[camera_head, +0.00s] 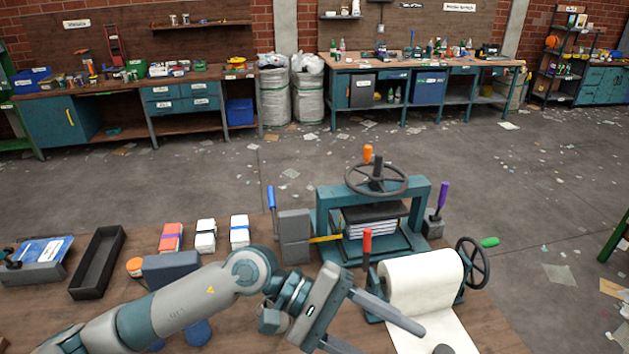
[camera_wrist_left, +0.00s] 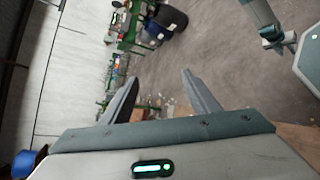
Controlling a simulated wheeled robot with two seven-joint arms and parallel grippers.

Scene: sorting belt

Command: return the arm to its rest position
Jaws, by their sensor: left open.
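My left arm (camera_head: 190,302) reaches in from the left, low over the workbench, in the head view. My left gripper (camera_head: 385,339) is open and empty, with its two fingers spread in front of the paper roll at the lower right. In the left wrist view the two fingers of my left gripper (camera_wrist_left: 160,78) stand apart with nothing between them, and bare floor and distant shop furniture show beyond.
The workbench (camera_head: 50,305) holds a black tray (camera_head: 77,275), a teal screw press (camera_head: 425,200) and a white paper roll (camera_head: 425,280) with a handwheel (camera_head: 473,262). Several small wrapped stacks (camera_head: 205,235) lie behind my forearm. Open floor (camera_head: 330,165) lies beyond the bench.

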